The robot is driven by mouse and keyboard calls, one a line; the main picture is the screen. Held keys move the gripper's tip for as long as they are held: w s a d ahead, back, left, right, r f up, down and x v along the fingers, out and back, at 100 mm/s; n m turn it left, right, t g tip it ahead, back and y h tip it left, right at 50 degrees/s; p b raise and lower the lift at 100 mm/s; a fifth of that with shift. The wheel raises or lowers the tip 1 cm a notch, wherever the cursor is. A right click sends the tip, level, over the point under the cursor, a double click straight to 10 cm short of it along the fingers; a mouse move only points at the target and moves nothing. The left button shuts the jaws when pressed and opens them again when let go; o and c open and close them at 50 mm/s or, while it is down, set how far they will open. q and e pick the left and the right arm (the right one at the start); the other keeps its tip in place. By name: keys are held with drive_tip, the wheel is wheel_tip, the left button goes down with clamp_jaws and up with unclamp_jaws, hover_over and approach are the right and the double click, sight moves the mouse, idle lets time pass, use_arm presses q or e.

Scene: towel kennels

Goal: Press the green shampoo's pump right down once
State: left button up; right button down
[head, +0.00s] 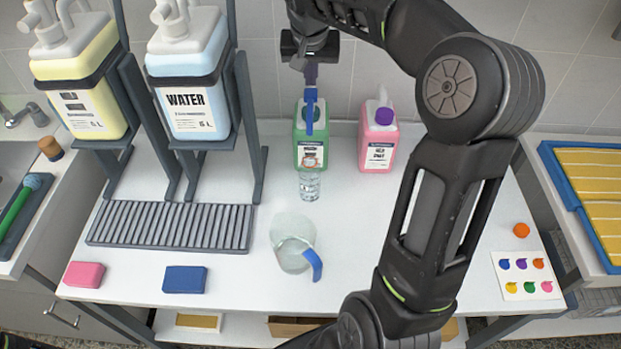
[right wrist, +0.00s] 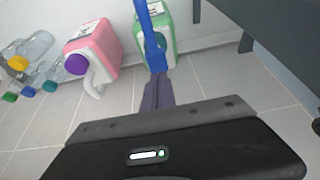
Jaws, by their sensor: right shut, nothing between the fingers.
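The green shampoo bottle (head: 311,146) stands upright at the back of the white table, a pale label on its front. Its blue pump (head: 310,112) is on top with the spout toward me. My right gripper (head: 311,84) is shut and empty, pointing down directly over the pump head. I cannot tell whether the fingertips touch it. In the right wrist view the shut fingers (right wrist: 157,82) meet the blue pump (right wrist: 153,45) in the picture, with the green bottle (right wrist: 158,25) behind. My left gripper is out of view.
A pink bottle (head: 378,140) with a purple pump stands close right of the green one. A small clear bottle (head: 310,185) and a clear jug (head: 292,246) stand in front. Racked yellow (head: 78,75) and water (head: 190,70) containers are left. The table's right middle is largely clear.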

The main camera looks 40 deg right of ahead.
sight(311, 93)
drive_tip(key=shift+f, duration=0.15)
drive_tip(key=shift+f+b, duration=2.05)
drive_tip(key=shift+f, duration=0.25)
drive_tip(key=shift+r, duration=0.2)
drive_tip(key=shift+r+p, duration=1.8)
drive_tip(key=shift+r, duration=0.4)
wheel_tip(311, 93, up, 6)
drive_tip(key=p, duration=0.4)
